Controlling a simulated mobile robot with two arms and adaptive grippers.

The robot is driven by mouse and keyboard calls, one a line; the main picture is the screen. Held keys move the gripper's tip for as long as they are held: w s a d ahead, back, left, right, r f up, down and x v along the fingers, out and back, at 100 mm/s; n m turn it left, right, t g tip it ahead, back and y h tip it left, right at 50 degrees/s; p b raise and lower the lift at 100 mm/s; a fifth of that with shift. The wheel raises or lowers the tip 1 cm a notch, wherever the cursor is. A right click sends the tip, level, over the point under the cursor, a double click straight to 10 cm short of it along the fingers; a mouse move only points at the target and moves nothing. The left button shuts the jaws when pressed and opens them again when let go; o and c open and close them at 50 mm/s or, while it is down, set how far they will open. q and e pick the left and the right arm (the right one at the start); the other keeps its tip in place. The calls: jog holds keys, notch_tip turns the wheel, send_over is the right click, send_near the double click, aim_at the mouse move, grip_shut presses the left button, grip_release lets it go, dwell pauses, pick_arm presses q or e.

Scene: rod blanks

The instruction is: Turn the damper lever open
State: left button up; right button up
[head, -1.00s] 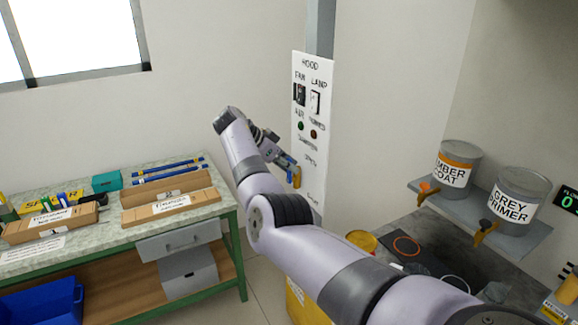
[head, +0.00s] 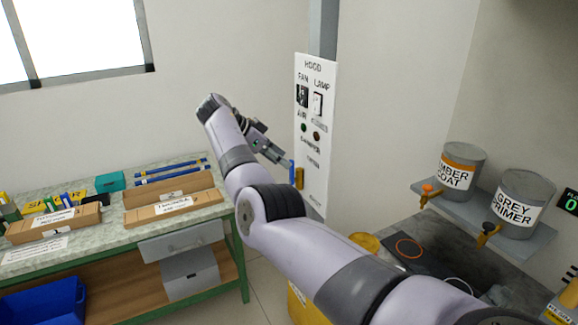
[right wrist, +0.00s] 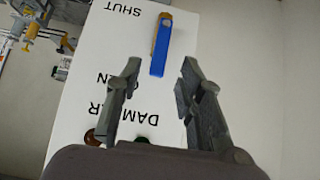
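The white hood panel (head: 313,80) stands upright on the wall. Its damper lever has a blue handle (head: 292,172) and an orange part (head: 299,178). In the right wrist view, which shows the panel upside down, the blue handle (right wrist: 159,52) extends from the orange end toward the level of the OPEN label, away from SHUT. My right gripper (head: 282,160) is just left of and above the lever in the head view. In the right wrist view the gripper (right wrist: 159,66) is open, with the handle's end seen between its fingertips; no contact is clear. My left gripper is out of view.
Fan and lamp switches (head: 316,103) sit higher on the panel. A workbench (head: 110,240) with wooden trays stands at left. At right, two paint cans (head: 462,168) stand on a shelf above a dark counter. A yellow bin (head: 303,306) is below my right arm.

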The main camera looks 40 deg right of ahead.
jog(key=v, duration=0.6)
jog(key=shift+a, duration=0.15)
